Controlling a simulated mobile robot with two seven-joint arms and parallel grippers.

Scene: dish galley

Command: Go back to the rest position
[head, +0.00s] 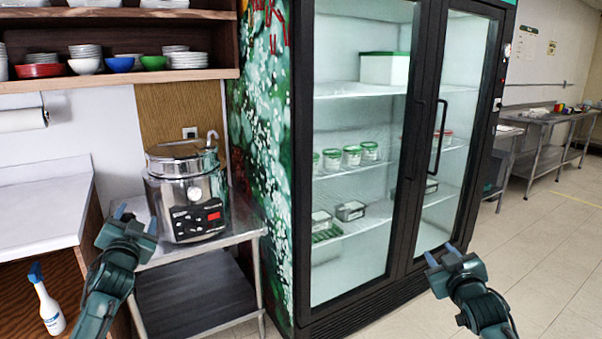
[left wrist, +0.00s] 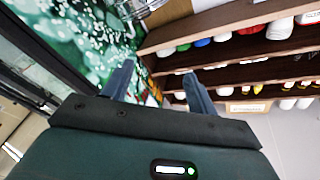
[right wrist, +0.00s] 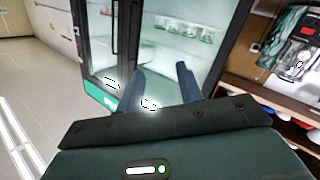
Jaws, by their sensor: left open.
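My left gripper (head: 136,217) is raised in front of the steel cooker, at the left of the head view. Its two fingers stand apart with nothing between them, as the left wrist view (left wrist: 158,86) shows. My right gripper (head: 443,254) is raised in front of the fridge's lower right side. Its fingers are also apart and empty in the right wrist view (right wrist: 160,86). Neither gripper visibly touches anything.
A tall glass-door fridge (head: 415,130) fills the middle. The steel cooker (head: 184,190) stands on a metal stand (head: 200,296). A white counter (head: 42,212) and spray bottle (head: 48,305) are at left, below shelves of dishes (head: 125,77). Open floor (head: 555,240) lies at right.

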